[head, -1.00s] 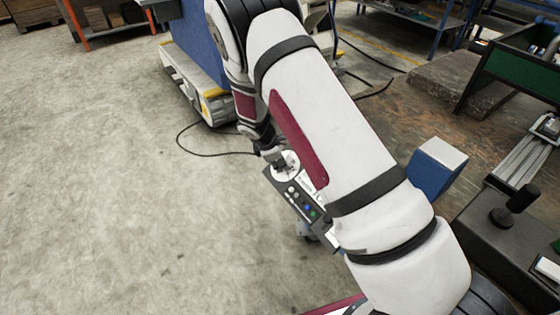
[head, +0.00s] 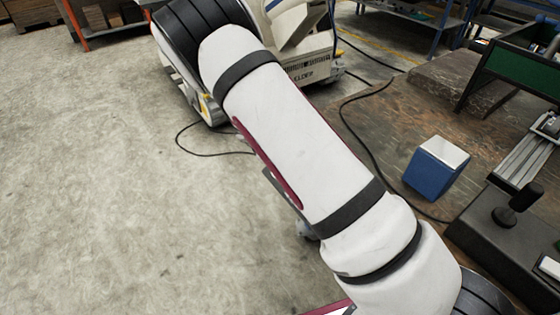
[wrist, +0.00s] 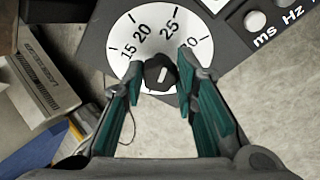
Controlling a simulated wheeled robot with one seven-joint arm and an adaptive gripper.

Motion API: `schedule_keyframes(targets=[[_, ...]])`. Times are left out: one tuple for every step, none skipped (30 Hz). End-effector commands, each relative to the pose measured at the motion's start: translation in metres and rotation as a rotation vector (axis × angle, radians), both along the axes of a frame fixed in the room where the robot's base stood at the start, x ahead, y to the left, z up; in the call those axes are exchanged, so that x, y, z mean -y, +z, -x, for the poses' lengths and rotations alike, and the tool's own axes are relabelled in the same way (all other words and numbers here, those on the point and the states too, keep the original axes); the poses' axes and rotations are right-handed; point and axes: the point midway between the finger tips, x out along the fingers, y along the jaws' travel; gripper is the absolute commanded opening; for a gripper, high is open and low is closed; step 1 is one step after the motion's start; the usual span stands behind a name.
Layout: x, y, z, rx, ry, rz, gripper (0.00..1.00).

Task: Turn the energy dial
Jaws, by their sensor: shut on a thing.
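In the wrist view the energy dial has a black knob (wrist: 158,76) with a white pointer mark. The knob sits at the centre of a round white scale plate (wrist: 117,42) with printed numbers such as 15, 20 and 25. My gripper (wrist: 160,82) has its two teal-padded fingers on either side of the knob and is shut on it. The pointer mark is slightly tilted. In the head view my arm hides the gripper and the dial, and only a thin dark edge of the control panel (head: 283,190) shows.
More controls sit on the dark panel beside the dial, with a round white button (wrist: 255,21) near the "ms" and "Hz" labels. In the head view a blue box with a white top (head: 435,170) stands right of my arm. A black cable (head: 376,170) crosses there. Open floor lies left.

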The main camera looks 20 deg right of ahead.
Motion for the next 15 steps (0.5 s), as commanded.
schedule_keyframes(targets=[[0.0003, 0.0002, -0.0001, 0.0, 0.0, 0.0, 0.0], [0.0003, 0.0002, -0.0001, 0.0, 0.0, 0.0, 0.0], [0.0003, 0.0002, -0.0001, 0.0, 0.0, 0.0, 0.0], [0.0003, 0.0002, -0.0001, 0.0, 0.0, 0.0, 0.0], [0.0003, 0.0002, -0.0001, 0.0, 0.0, 0.0, 0.0], [0.0003, 0.0002, -0.0001, 0.0, 0.001, 0.0, 0.0], [0.0003, 0.0002, -0.0001, 0.0, 0.001, 0.0, 0.0], [0.0003, 0.0002, -0.0001, 0.0, 0.001, 0.0, 0.33], [0.0002, 0.0001, -0.0001, 0.0, 0.001, 0.0, 0.42], [0.0002, 0.0001, -0.0001, 0.0, 0.001, 0.0, 0.47], [0.0002, 0.0001, -0.0001, 0.0, 0.001, 0.0, 0.47], [0.0002, 0.0001, -0.0001, 0.0, 0.001, 0.0, 0.47], [0.0001, 0.0001, 0.0, 0.0, 0.001, 0.0, 0.47], [0.0001, 0.0001, 0.0, 0.0, 0.001, 0.0, 0.47], [0.0001, 0.0001, 0.0, 0.0, 0.001, 0.0, 0.47]])
